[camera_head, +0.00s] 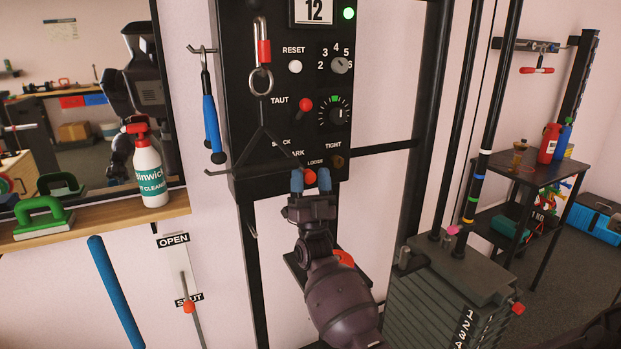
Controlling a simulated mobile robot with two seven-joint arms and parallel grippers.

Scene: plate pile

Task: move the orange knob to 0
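A black control panel (240,95) hangs on the wall. A small orange knob (309,176) shows at its lower edge, under the words PARK and LOOSE. My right gripper (310,181) reaches up from below, its two blue fingertips apart with the orange knob between them. I cannot tell whether the fingers press on it. The knob's lower part and any stem are hidden by the hand. No 0 mark is readable near it. Another orange-red knob (188,306) sits on the OPEN/SHUT lever at lower left. My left gripper is not in view.
The panel also has a red-tipped TAUT/SLACK lever (305,104), a numbered grey knob (340,65), a black dial (339,115) and a brown knob (338,162). A hanging carabiner (261,80) and a weight stack (445,290) are close by. A shelf (100,219) holds a spray bottle (149,178).

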